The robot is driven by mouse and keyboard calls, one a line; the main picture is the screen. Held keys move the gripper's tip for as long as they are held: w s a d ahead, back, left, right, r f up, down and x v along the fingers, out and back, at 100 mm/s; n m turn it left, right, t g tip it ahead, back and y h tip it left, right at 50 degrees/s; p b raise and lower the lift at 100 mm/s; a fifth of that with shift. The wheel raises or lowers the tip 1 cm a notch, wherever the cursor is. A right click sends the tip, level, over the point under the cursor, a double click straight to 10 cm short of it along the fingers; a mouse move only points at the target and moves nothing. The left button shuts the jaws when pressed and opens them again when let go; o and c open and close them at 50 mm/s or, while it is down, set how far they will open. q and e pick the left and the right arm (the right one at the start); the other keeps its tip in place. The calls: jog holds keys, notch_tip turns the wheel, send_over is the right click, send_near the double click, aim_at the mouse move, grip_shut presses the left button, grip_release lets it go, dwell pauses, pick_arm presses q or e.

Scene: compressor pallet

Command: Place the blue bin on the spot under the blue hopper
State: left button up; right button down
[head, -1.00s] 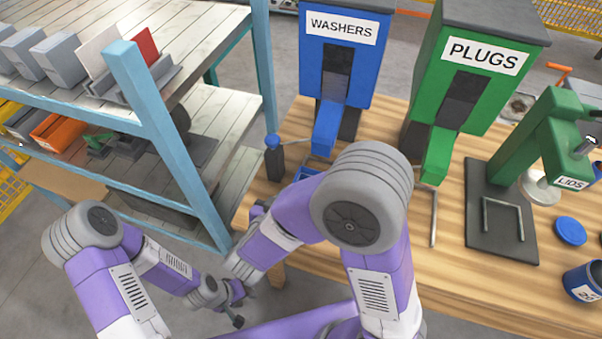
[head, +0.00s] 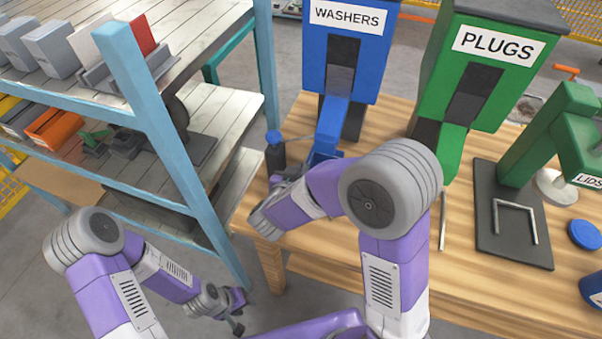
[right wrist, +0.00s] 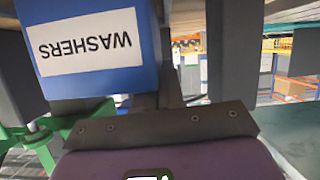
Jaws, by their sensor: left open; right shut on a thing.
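The blue hopper (head: 343,60), labelled WASHERS, stands at the back of the wooden table with its spout (head: 331,123) pointing down to the front. The blue bin (head: 323,151) shows in part, low beside the spout's end; my right arm hides its lower part and its exact seating. My right gripper (head: 287,180) is shut on the bin at the table's left end, its fingers mostly hidden. The right wrist view has a blue face with an upside-down WASHERS label (right wrist: 85,45). My left gripper (head: 237,312) is open and empty, low in front of the shelf.
The green PLUGS hopper (head: 485,75) and a green press (head: 550,140) stand to the right. A blue-framed shelf (head: 185,160) stands at the left.

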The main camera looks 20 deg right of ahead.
jog(key=shift+r, duration=0.1)
jog(key=c, duration=1.3)
grip_release()
jog(key=shift+o, duration=0.2)
jog(key=shift+s+a+r, duration=0.1)
jog(key=shift+s, duration=0.05)
jog(key=p+v, duration=0.3)
jog(key=v, duration=0.8)
jog(key=shift+s+a+p, duration=0.2)
jog(key=shift+s+p, duration=0.1)
jog(key=shift+p, duration=0.1)
jog(key=shift+r, duration=0.15)
